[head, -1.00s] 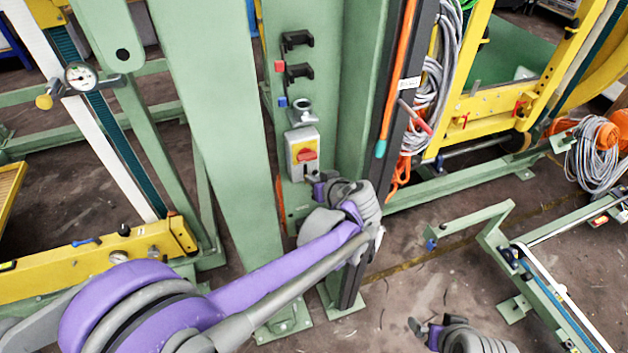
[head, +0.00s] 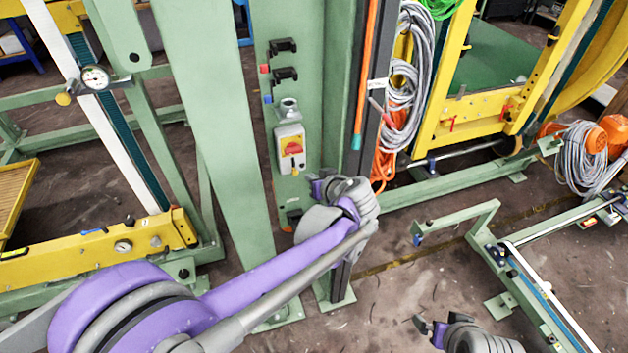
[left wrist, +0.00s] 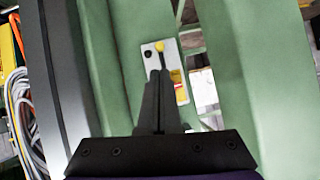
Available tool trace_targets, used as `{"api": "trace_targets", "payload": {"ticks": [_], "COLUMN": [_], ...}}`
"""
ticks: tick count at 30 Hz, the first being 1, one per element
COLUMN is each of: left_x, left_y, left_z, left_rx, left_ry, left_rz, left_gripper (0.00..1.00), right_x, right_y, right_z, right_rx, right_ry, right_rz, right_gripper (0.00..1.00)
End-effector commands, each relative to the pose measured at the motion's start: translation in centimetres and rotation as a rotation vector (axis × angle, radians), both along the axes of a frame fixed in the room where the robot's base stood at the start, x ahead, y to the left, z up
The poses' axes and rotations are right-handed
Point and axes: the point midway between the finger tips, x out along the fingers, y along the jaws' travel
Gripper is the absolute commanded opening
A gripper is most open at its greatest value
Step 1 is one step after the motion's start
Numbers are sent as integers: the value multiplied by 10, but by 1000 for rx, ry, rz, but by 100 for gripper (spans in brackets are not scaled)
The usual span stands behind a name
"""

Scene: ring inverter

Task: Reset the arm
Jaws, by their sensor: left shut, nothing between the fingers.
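My left gripper (head: 318,188) is shut and empty, just below and to the right of a light switch box in the head view. The switch box (head: 285,135) has a yellow plate with a red knob and is fixed to a green column. In the left wrist view the shut fingers (left wrist: 160,78) point toward a pale box (left wrist: 150,66) with a yellow knob and a black round part; the fingers cover part of it. I see no contact, though the gap is hard to judge. My right gripper (head: 430,328) shows small at the bottom of the head view, and its jaw state is unclear.
Green columns (head: 215,130) stand close to my left arm. Grey cable coils (head: 405,85) and an orange tube (head: 366,70) hang right of the switch box. A green frame with a rail (head: 545,290) stands at right. Bare floor (head: 400,300) lies between.

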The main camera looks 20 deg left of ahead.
Motion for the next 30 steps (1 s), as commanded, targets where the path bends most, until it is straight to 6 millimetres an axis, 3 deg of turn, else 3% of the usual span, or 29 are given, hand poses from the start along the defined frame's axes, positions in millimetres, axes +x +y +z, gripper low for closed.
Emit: {"api": "trace_targets", "payload": {"ticks": [16,20,23,30], "left_x": [0,-10,-34,-135], "left_y": [0,6,19,44], "left_z": [1,1,-1,-18], "left_rx": [-1,-7,-28,-135], "left_ry": [1,29,100,328], "left_rz": [0,-9,-37,-208], "left_gripper": [0,0,0,0], "right_x": [0,0,0,0], "right_y": [0,0,0,0], "right_z": [1,1,1,1], "right_rx": [0,0,0,0], "right_ry": [-1,-1,-1,0], "right_rz": [0,0,0,0], "right_gripper": [100,100,100,100]}}
